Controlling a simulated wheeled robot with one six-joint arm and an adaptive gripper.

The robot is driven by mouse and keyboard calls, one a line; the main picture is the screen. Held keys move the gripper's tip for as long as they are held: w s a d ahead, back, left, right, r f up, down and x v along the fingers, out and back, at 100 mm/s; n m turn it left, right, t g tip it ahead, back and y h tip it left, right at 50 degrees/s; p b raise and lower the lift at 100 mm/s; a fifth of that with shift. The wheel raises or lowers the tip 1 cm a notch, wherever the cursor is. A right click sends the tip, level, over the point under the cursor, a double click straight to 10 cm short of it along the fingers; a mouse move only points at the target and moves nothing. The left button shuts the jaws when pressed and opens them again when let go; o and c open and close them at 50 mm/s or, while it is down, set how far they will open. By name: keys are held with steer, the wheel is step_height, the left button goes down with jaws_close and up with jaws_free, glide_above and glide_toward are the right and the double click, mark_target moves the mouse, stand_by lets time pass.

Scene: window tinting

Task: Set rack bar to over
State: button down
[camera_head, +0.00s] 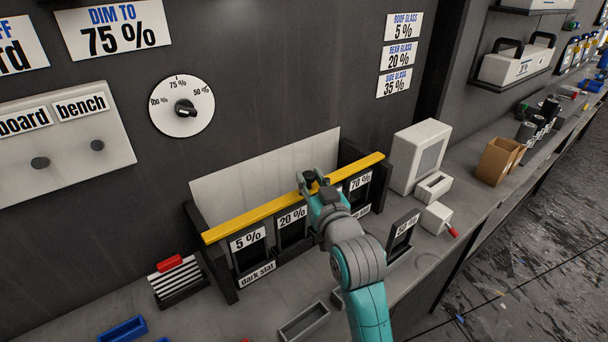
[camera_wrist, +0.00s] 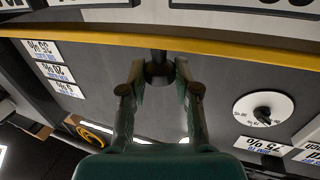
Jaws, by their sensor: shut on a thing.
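The rack bar (camera_head: 256,213) is a long yellow bar spanning the dark rack (camera_head: 222,271) along its top, above slots labelled "5 %", "20 %" and "70 %". It also shows in the wrist view (camera_wrist: 240,48) as a yellow strip across the top. My gripper (camera_head: 312,183) is at the bar's middle. In the wrist view, my gripper (camera_wrist: 158,72) has its two fingers shut around a dark knob (camera_wrist: 158,56) by the bar. My gripper and wrist hide part of the bar and a middle slot.
A loose plate with a % label (camera_head: 403,228) stands right of the rack. A white box (camera_head: 416,156) is farther right. A red-handled striped piece (camera_head: 177,277) and a blue tray (camera_head: 124,329) lie left. A dial (camera_head: 182,107) is on the wall above.

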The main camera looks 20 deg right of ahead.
steer(key=shift+s+d+f, duration=0.1)
steer(key=shift+s+d, duration=0.05)
steer(key=shift+s, duration=0.25)
steer(key=c, duration=0.8)
jaws_free()
steer(key=shift+s, duration=0.1)
steer(key=shift+s, duration=3.75)
